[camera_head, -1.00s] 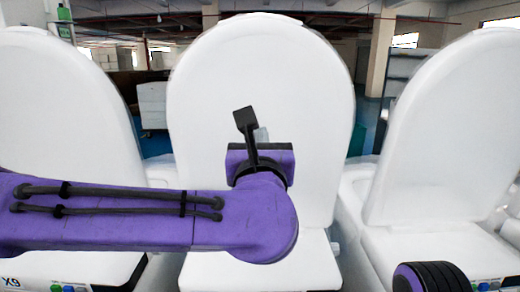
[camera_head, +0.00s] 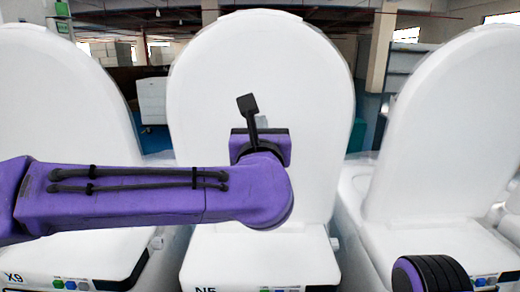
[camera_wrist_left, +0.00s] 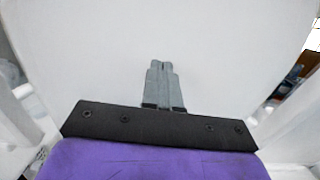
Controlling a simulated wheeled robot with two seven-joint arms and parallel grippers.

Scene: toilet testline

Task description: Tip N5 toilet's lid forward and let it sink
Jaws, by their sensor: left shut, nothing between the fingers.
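The N5 toilet (camera_head: 262,262) stands in the middle of the head view, its label partly cut off at the bottom edge. Its white lid (camera_head: 262,60) stands upright behind my left arm. My left gripper (camera_head: 264,122) is in front of the lid's middle, its fingers shut and empty and mostly hidden by the wrist in the head view. In the left wrist view the closed grey fingertips (camera_wrist_left: 160,68) point at the white lid (camera_wrist_left: 220,40). I cannot tell whether they touch it. My right gripper is not in view.
The X9 toilet (camera_head: 60,245) stands at the left with its lid (camera_head: 60,100) upright. Another toilet (camera_head: 440,250) stands at the right, its lid (camera_head: 450,120) also up. Gaps between the toilets are narrow. A dark ribbed purple part, probably mine, shows at the bottom right.

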